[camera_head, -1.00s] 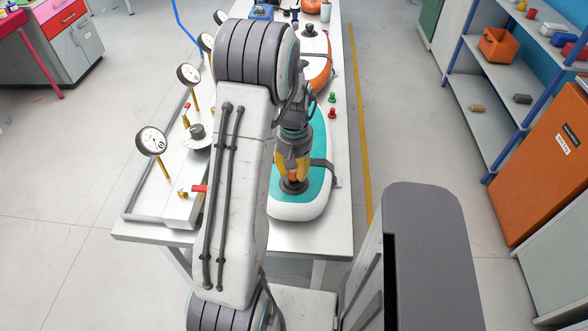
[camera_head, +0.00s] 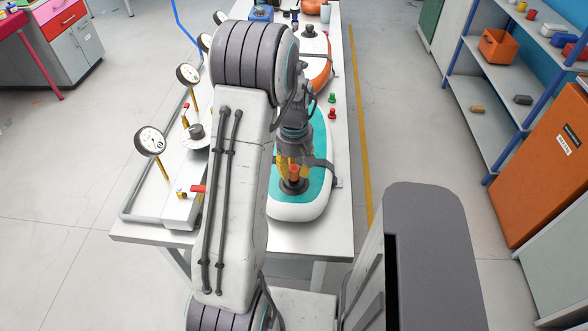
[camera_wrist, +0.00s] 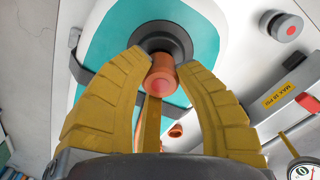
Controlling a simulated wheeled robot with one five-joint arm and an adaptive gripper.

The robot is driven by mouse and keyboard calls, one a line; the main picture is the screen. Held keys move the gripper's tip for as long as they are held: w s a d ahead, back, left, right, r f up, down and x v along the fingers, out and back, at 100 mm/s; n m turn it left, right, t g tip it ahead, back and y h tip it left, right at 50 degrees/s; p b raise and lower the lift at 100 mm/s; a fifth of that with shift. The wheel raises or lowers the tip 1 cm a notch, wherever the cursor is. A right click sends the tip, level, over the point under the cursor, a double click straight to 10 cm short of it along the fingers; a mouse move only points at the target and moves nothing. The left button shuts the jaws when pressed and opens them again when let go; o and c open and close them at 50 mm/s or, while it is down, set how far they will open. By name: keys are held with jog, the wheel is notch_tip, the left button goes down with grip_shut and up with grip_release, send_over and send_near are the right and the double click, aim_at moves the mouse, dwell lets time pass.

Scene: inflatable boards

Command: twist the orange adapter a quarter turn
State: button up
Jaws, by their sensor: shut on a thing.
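The orange adapter (camera_wrist: 161,74) stands in the dark round valve (camera_wrist: 163,43) of a teal and white inflatable board, in the wrist view. My gripper (camera_wrist: 160,66) has its yellow fingers on both sides of the adapter and is shut on it. In the head view my gripper (camera_head: 293,174) is over the near end of the board (camera_head: 299,209), and a bit of the orange adapter (camera_head: 294,171) shows between the fingers. The dark valve (camera_head: 294,186) shows just below the fingertips.
A strap (camera_head: 328,166) crosses the board. Gauges (camera_head: 150,142) and a red-handled valve (camera_head: 197,189) stand at left. A second, orange and white board (camera_head: 318,62) lies farther back. Shelves stand at right.

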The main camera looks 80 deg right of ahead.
aim_at(294, 168)
jog(key=shift+a+f+n, duration=0.1)
jog(key=shift+f+n, duration=0.05)
jog(key=shift+n, duration=0.45)
jog(key=n, duration=0.5)
jog(key=shift+b, duration=0.4)
jog(key=shift+r+p, duration=1.25)
jog(key=shift+r, duration=0.6)
jog(key=shift+r, duration=0.1)
jog(key=shift+r+p, duration=1.45)
jog(key=shift+r, duration=0.5)
